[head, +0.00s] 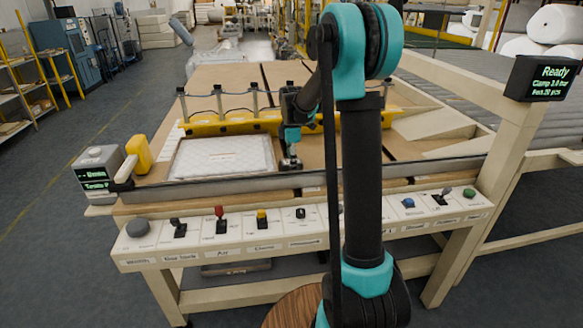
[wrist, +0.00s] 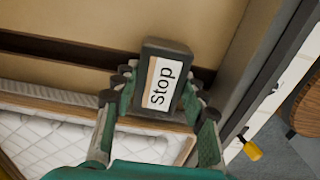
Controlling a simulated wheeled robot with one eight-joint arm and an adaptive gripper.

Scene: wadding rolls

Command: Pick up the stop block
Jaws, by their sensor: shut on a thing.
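The stop block (wrist: 170,84) is a dark grey block with a white label reading "Stop". In the wrist view it sits between the fingers of my gripper (wrist: 158,103), which is shut on it. In the head view my gripper (head: 290,163) is over the table, just right of the white quilted pad (head: 222,157). The block is small and mostly hidden there. I cannot tell whether it touches the table.
A yellow clamp bar (head: 230,126) runs behind the pad. A grey rail (head: 240,184) and a control panel (head: 282,242) with several knobs and levers line the table's front. A yellow-handled device (head: 138,155) stands at the left. A display (head: 541,79) reads "Ready".

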